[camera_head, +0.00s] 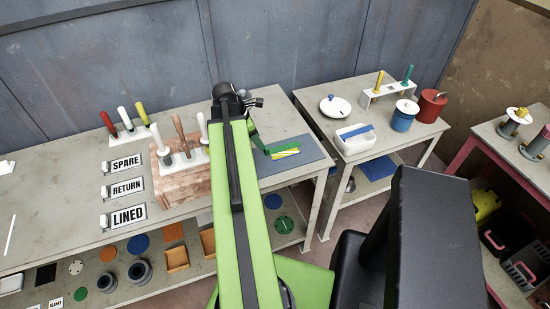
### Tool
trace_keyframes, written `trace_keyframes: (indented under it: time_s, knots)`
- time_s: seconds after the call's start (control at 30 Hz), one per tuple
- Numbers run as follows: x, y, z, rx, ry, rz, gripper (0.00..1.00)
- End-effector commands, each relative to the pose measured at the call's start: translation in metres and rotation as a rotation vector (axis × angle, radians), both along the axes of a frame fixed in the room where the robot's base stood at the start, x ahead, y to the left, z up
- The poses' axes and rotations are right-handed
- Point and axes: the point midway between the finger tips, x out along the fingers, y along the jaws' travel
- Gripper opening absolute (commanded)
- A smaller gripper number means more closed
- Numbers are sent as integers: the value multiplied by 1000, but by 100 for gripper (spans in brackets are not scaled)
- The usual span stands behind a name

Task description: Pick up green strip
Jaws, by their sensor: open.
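A green strip (285,146) lies on a dark grey mat (305,154) at the right end of the long table. A yellow strip (285,154) and a white piece lie close beside it. My light green arm reaches up the middle of the view and hides the ground to the left of the strip. My gripper (254,102) is small and dark at the arm's far end, beyond and left of the strip and apart from it. It is open, and I see nothing in it.
Left of my arm, a wooden board (180,180) carries upright handled tools. A second table (375,150) holds a white tray (354,138), a blue can (403,117) and a red can (431,106). A gap separates both tables.

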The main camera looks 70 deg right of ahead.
Motion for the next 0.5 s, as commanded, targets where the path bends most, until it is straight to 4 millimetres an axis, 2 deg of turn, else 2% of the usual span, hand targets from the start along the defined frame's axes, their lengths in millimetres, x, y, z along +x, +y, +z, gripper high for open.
trace_keyframes:
  time_s: [0.17,0.4,0.5]
  knots:
    - [-2,-1,-4,0,0,0,49]
    - [-17,-11,-41,-1,-1,-3,49]
    - [-20,-14,-50,0,0,-1,49]
